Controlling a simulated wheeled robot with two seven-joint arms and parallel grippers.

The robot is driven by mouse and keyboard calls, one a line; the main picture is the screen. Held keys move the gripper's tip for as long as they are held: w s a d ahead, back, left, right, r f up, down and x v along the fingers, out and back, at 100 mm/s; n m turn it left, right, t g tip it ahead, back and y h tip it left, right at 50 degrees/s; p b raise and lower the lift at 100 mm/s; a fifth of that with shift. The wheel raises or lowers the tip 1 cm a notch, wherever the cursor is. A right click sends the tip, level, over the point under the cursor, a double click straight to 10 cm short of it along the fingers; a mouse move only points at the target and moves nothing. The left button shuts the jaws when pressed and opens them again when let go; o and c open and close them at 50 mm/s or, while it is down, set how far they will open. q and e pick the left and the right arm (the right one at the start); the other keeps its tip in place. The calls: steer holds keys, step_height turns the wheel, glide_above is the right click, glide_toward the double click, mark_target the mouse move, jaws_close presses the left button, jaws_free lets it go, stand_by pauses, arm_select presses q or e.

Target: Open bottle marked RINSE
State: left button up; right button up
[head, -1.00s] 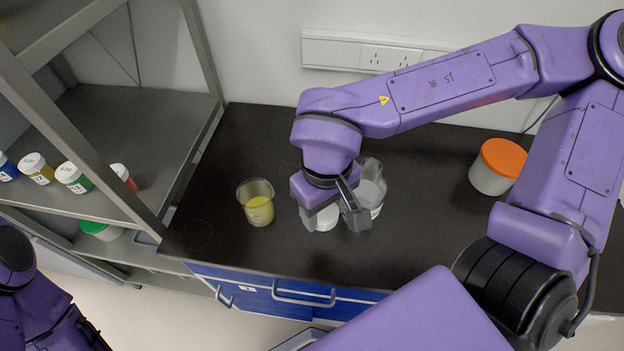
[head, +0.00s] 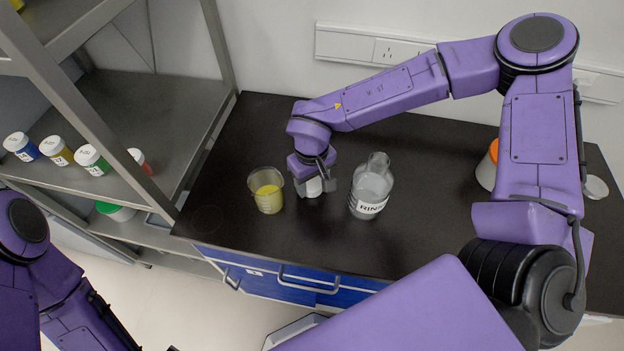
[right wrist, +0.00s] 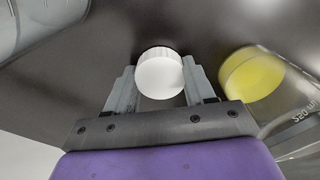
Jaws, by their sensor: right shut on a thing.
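The clear bottle marked RINSE (head: 371,188) stands upright on the dark bench in the head view, and its neck shows no cap. My right gripper (head: 315,180) is to the left of the bottle, apart from it, pointing down. It is shut on a round white cap (head: 314,188). In the right wrist view the cap (right wrist: 160,76) sits between the two fingers of the gripper (right wrist: 160,85); whether it touches the bench I cannot tell. My left arm is at the lower left of the head view, with its gripper out of sight.
A beaker of yellow liquid (head: 267,190) stands close to the left of my right gripper. An orange-lidded container (head: 487,170) is partly behind my right arm. A metal shelf (head: 150,110) with several small capped bottles is at the left. The bench right of the bottle is largely clear.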

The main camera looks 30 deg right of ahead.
mark_target(312, 184)
steer(key=shift+s, duration=0.1)
steer(key=o, duration=1.2)
steer(key=shift+f, duration=0.1)
steer(key=shift+c, duration=0.2)
step_height(312, 184, up, 12)
steer(key=shift+r, duration=0.2)
